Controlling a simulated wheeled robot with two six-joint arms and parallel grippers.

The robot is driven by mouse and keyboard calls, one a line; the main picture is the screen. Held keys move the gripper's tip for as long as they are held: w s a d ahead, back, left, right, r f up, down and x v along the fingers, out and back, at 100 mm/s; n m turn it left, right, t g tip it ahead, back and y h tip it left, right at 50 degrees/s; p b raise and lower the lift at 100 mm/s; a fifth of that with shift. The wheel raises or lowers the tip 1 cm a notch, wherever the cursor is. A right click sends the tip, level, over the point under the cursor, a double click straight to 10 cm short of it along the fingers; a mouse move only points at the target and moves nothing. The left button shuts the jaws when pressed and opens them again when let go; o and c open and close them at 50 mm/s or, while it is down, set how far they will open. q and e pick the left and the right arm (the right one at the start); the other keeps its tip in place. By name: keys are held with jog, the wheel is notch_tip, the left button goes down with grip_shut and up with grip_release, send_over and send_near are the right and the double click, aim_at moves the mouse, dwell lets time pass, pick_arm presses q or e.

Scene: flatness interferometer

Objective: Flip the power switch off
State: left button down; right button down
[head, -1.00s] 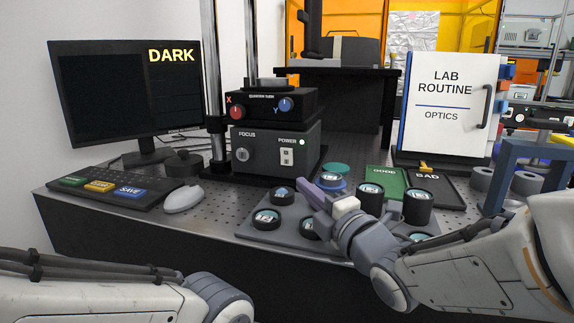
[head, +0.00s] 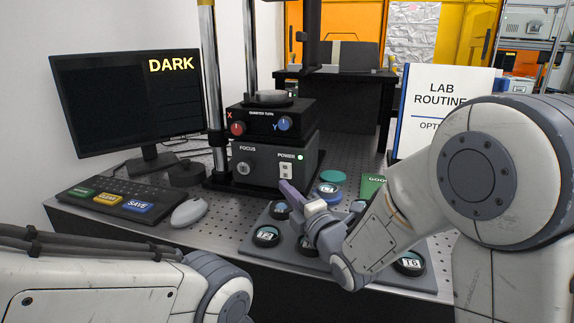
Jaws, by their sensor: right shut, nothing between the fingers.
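The power switch (head: 286,171) is a small white rocker under the POWER label on the front of the dark grey control box (head: 262,178). A green light (head: 300,157) glows beside the label. My right gripper (head: 286,188) is shut and empty. Its purple fingertips are just below and in front of the switch in the picture; I cannot tell whether they touch the box. The monitor (head: 125,100) reads DARK. My left arm lies at the lower left, and its gripper is out of view.
A grey tray (head: 250,243) with several round optics lies below my right gripper. A keyboard (head: 110,193) and a mouse (head: 188,212) are at the left. Red and blue knobs sit on the stage (head: 262,118) above the box. My right arm covers much of the right side.

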aim_at(286, 174)
jog(key=w, duration=0.5)
jog(key=shift+w+a+r+p, duration=0.2)
jog(key=shift+r+p, duration=0.05)
jog(key=shift+p, duration=0.15)
jog(key=shift+w+d, duration=0.15)
jog(key=shift+w, duration=0.35)
jog(key=shift+r, duration=0.1)
